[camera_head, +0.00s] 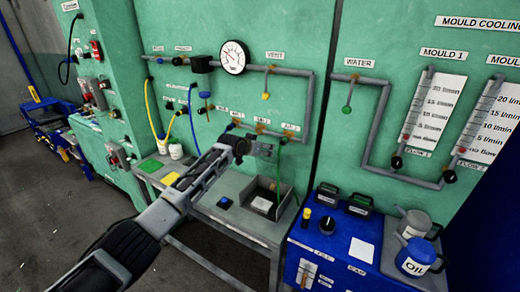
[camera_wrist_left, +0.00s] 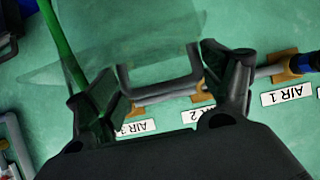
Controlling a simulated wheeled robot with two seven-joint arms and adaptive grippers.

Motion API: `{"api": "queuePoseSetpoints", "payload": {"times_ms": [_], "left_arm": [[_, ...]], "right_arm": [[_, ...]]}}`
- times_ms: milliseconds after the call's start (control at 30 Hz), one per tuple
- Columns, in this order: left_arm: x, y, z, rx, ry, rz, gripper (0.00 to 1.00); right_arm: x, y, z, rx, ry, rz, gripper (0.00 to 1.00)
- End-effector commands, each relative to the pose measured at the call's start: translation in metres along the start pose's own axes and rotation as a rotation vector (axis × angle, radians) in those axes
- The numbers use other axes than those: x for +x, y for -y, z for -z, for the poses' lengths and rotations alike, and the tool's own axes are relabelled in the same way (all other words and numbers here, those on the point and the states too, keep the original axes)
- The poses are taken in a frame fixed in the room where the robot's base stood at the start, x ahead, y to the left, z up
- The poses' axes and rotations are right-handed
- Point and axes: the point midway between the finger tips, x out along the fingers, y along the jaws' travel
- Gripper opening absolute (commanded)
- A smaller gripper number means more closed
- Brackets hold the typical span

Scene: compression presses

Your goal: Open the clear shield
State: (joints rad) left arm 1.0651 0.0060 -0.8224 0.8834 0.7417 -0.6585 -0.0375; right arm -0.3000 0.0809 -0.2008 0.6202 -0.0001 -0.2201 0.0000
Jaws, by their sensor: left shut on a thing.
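The clear shield (camera_wrist_left: 130,40) is a see-through greenish pane in front of the green wall in the left wrist view. A grey U-shaped handle (camera_wrist_left: 160,88) shows at its lower edge. My left gripper (camera_head: 266,150) reaches up to the air outlets on the wall. In the left wrist view its two fingers (camera_wrist_left: 160,78) are on either side of the handle, shut on it. In the head view the shield is too faint to make out clearly. My right gripper is not in view.
A grey pipe with AIR labels (camera_wrist_left: 284,97) runs behind the handle. A green hose (camera_wrist_left: 62,45) passes beside the left finger. Below are a grey bench with an open bin (camera_head: 268,197) and a blue cabinet (camera_head: 310,243) with oil cans (camera_head: 415,257). A gauge (camera_head: 234,57) is above.

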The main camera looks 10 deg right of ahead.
Motion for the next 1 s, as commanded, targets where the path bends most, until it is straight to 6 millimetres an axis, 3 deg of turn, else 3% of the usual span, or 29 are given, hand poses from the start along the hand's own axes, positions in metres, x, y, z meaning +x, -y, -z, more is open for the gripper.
{"api": "queuePoseSetpoints", "payload": {"times_ms": [400,433,533,1000], "left_arm": [[-0.0004,0.0006,0.0025,-0.001,-0.001,0.001,0.39],[-0.0004,0.0006,0.0024,-0.001,-0.001,0.001,0.85],[-0.0003,0.0006,0.0019,0.000,0.000,0.001,0.98],[-0.0001,0.0003,0.0000,0.000,0.003,0.001,1.00]], "right_arm": [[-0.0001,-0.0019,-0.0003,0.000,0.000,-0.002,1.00],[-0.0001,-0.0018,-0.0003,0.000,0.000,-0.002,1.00],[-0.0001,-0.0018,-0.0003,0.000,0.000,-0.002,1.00],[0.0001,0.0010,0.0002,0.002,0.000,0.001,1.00]]}}
